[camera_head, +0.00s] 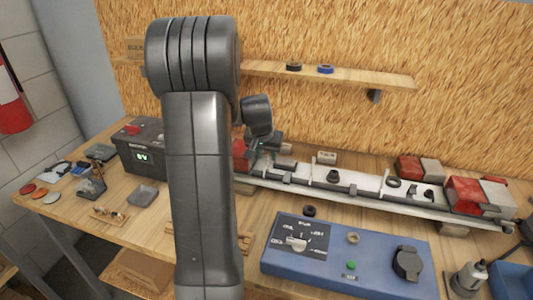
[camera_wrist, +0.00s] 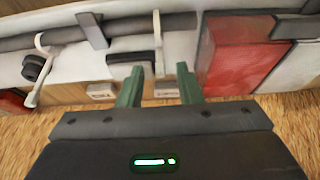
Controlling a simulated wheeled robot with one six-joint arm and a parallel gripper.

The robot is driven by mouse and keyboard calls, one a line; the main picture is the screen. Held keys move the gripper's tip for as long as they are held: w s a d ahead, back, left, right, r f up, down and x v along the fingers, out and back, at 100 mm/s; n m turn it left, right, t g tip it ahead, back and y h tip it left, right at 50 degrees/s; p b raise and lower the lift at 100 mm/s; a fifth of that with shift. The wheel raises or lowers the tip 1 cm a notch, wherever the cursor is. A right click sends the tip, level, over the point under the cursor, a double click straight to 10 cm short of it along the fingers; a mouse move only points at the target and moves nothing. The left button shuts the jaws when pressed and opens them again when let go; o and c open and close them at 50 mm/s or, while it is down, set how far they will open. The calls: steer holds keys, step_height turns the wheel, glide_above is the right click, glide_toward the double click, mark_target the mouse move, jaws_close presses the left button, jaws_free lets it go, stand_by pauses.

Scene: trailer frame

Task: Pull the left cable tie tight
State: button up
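In the wrist view, my gripper (camera_wrist: 160,72) has two green fingers spread apart with a gap between them. A white cable tie (camera_wrist: 157,42) stands around the dark cable (camera_wrist: 125,28) beside the red block, and its tail comes down between the fingertips. I see no finger touching the tail. A second white tie (camera_wrist: 38,62) with a dark piece beside it is farther left in this view. In the head view, my gripper is at the left end of the rail (camera_head: 325,185), largely hidden by my arm; the ties are too small to make out clearly there.
A red clamp block (camera_wrist: 240,55) is close right of my fingers in the wrist view. Small pale labels (camera_wrist: 100,90) are near the fingers. In the head view, a blue panel (camera_head: 345,260) stands in front of the rail, and a black 0V box (camera_head: 140,148) is at left.

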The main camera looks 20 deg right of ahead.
jaws_close()
steer(key=shift+r, duration=0.1)
step_height(320, 180, up, 3)
steer(key=shift+f+p, duration=0.15)
steer(key=shift+p, duration=0.3)
jaws_free()
steer(key=shift+f, duration=0.1)
